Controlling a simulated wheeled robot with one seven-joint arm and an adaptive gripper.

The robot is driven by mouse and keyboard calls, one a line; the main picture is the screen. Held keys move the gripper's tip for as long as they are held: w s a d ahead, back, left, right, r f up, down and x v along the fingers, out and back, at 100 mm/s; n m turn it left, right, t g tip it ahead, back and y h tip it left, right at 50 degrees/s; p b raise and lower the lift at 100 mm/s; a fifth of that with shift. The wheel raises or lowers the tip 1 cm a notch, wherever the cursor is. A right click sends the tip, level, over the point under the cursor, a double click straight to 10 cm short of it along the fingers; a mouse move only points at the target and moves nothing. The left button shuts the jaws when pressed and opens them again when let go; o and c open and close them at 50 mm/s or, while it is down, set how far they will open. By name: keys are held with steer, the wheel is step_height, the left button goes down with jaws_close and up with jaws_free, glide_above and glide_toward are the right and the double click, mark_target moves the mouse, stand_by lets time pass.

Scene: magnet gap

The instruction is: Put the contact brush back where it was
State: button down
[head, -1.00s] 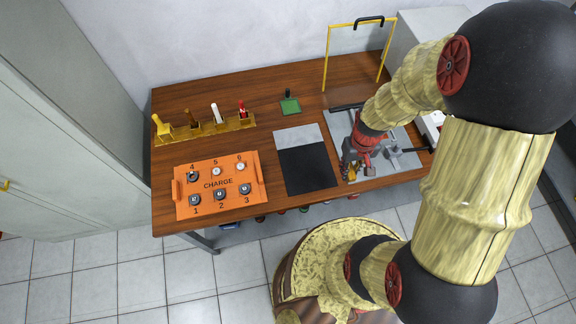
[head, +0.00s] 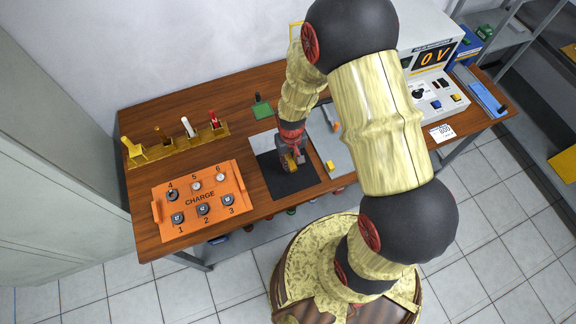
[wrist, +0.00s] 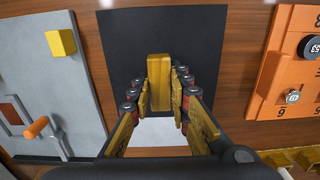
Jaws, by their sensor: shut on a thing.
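My gripper (wrist: 159,98) is shut on an upright brass-coloured block (wrist: 158,68), apparently the contact brush, between its pads in the wrist view. In the head view my gripper (head: 290,162) is over the black area of the mat (head: 280,184). I cannot tell whether the block touches the mat. A grey plate fixture (wrist: 48,82) lies beside the mat, with a yellow block (wrist: 61,44) and an orange handle (wrist: 36,128) on it. My arm hides part of this fixture in the head view.
The orange CHARGE panel (head: 199,200) with numbered round fittings lies left of the mat. Behind it a brass rack (head: 174,146) holds several upright tools. A small green block (head: 261,109) sits behind the mat. A meter (head: 433,62) reading 0 V stands right.

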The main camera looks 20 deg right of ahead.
steer(key=shift+w+a+f, duration=0.25)
steer(key=shift+f, duration=0.15)
steer(key=shift+w+f+b, duration=0.1)
steer(key=shift+f+b, duration=0.2)
steer(key=shift+f, duration=1.3)
steer(key=shift+f, duration=0.1)
steer(key=c, duration=1.7)
jaws_free()
steer(key=shift+o, duration=0.2)
